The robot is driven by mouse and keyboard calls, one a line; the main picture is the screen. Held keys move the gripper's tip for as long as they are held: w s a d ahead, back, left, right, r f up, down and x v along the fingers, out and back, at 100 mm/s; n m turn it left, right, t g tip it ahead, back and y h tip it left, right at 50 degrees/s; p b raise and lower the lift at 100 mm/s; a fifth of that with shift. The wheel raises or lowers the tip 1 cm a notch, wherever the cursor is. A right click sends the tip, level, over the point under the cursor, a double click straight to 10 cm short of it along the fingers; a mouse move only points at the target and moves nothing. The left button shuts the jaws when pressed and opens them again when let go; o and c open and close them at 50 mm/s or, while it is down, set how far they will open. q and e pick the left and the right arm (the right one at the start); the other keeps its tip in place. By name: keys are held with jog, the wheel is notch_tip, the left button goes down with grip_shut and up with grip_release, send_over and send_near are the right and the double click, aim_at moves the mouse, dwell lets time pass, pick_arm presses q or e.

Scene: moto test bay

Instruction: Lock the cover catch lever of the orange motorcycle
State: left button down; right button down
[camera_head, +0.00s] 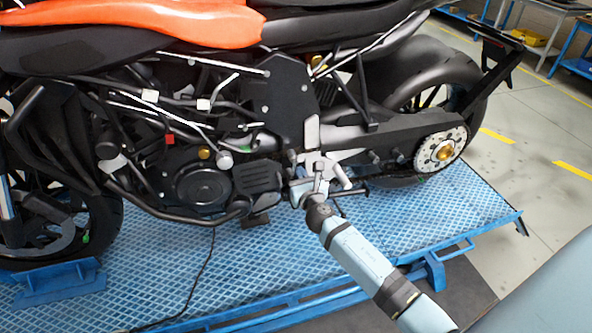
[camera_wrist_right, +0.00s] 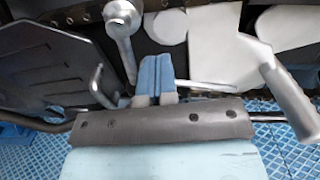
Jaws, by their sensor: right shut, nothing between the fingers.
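The orange motorcycle (camera_head: 185,20) stands upright on a blue lift platform, seen from its side. My right gripper (camera_head: 319,188) is at the lower middle of the bike, by the light grey bracket (camera_head: 312,132) behind the engine cover. In the wrist view its blue fingertips (camera_wrist_right: 157,72) are together and empty. A grey lever with a round pivot (camera_wrist_right: 122,18) hangs down just left of them, close beside the left finger; I cannot tell if they touch. It looks like the catch lever, but I cannot be sure. My left gripper is not in view.
A thicker grey bar (camera_wrist_right: 285,95) slants down at the right of the wrist view. A dark ribbed cover (camera_wrist_right: 50,55) is at left. The blue platform (camera_head: 440,215) has bare room in front of the bike. Blue tables (camera_head: 565,45) stand far back right.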

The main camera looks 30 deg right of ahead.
aim_at(284, 169)
jog(key=shift+w+a+f, duration=0.1)
jog(key=shift+w+a, duration=0.05)
jog(key=shift+a, duration=0.5)
jog(key=shift+w+a, duration=0.15)
jog(key=shift+a, duration=0.45)
jog(key=shift+w+a+r, duration=0.1)
jog(key=shift+a+r, duration=0.1)
jog(key=shift+a, duration=0.35)
jog(key=shift+d+f, duration=0.1)
jog(key=shift+d, duration=0.25)
jog(key=p+v, duration=0.1)
jog(key=v, duration=0.9)
